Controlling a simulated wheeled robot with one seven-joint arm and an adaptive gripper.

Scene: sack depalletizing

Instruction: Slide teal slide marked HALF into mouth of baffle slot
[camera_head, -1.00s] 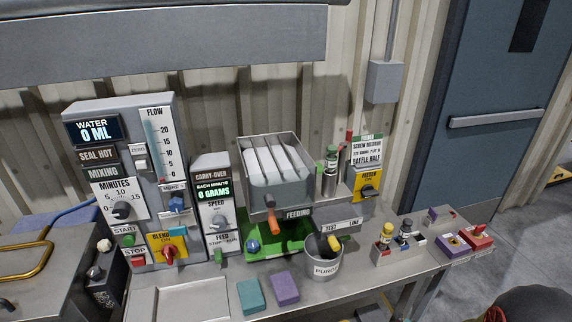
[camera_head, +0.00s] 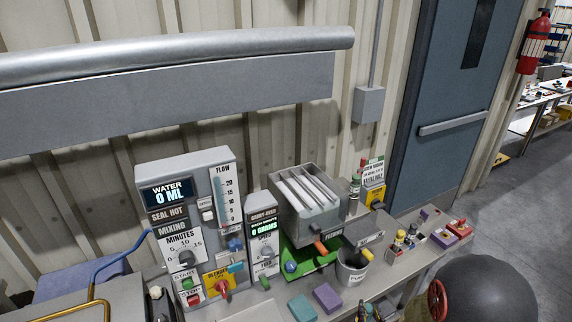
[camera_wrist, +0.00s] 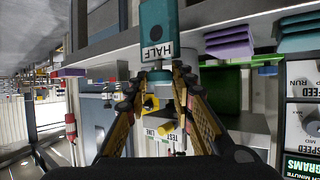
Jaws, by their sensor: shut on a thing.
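The teal slide marked HALF (camera_wrist: 157,22) is at the top middle of the wrist view. My gripper (camera_wrist: 158,76) is shut on its near end, with the lettered label just beyond the fingertips. The hopper (camera_head: 305,205) with several parallel slanted plates stands at the middle of the head view. I cannot tell which opening is the mouth of the baffle slot. The slide appears apart from the hopper. The sign above the yellow feeder switch (camera_head: 376,194) is too small to read fully now.
A teal block (camera_head: 302,307) and a purple block (camera_head: 327,297) lie on the bench front. The purge cup (camera_head: 353,268) stands beside the green tray (camera_head: 316,262). The control panel (camera_head: 190,225) is at left. Small bottles (camera_head: 405,240) stand to the right.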

